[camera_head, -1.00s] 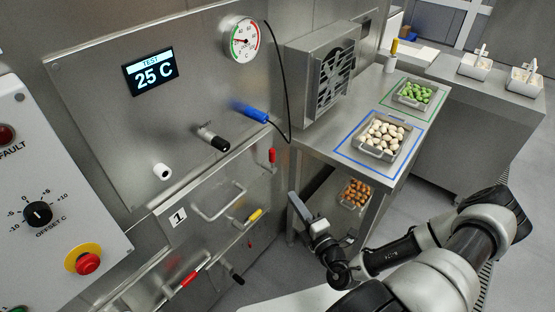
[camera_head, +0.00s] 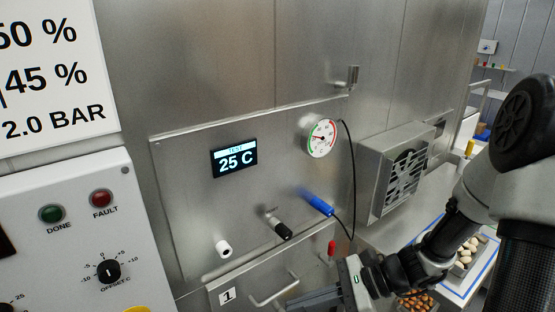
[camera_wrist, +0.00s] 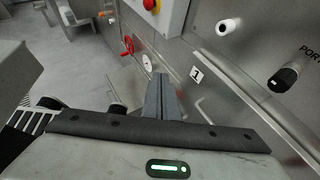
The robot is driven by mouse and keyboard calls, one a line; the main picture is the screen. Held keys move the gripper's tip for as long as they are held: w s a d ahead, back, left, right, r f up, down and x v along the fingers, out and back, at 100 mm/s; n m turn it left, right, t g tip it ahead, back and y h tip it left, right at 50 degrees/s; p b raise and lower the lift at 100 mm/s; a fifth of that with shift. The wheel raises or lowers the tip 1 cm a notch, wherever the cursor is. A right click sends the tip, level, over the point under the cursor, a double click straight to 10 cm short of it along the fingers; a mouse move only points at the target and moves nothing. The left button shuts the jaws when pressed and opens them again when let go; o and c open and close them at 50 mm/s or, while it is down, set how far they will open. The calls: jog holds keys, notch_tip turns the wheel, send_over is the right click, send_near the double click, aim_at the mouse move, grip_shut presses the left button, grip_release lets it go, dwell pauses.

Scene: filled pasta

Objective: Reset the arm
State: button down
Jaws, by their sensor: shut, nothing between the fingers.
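My gripper (camera_wrist: 162,97) shows in the wrist view with its two grey fingers together and nothing between them. In the head view my gripper (camera_head: 318,300) is at the bottom edge, partly cut off, in front of the steel machine's lower door (camera_head: 285,270). My arm (camera_head: 440,245) reaches in from the right and is bent. In the wrist view the fingers point towards the machine front, near the plate marked 1 (camera_wrist: 196,74). I cannot tell the exact gap to the machine.
The steel panel has a 25 C display (camera_head: 235,158), a dial gauge (camera_head: 321,137), a blue plug (camera_head: 318,205) and a black knob (camera_head: 279,227). A vented box (camera_head: 398,178) juts out right. A tray of pale pieces (camera_head: 470,250) is partly behind my arm. Open floor (camera_wrist: 60,75) shows left.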

jog(key=s+d+r+n+t+h, duration=0.1)
jog(key=s+d+r+n+h, duration=0.1)
jog(key=r+n, duration=0.4)
jog(key=s+d+r+n+t+h+p, duration=0.1)
jog(key=s+d+r+n+t+h, duration=0.1)
jog(key=r+n+h, duration=0.4)
jog(key=s+d+r+n+t+h+p, duration=0.1)
jog(key=s+d+r+n+h, duration=0.3)
jog(key=r, duration=0.5)
jog(key=n+t, duration=0.1)
jog(key=n, duration=0.1)
jog(key=shift+d+r+n, duration=0.3)
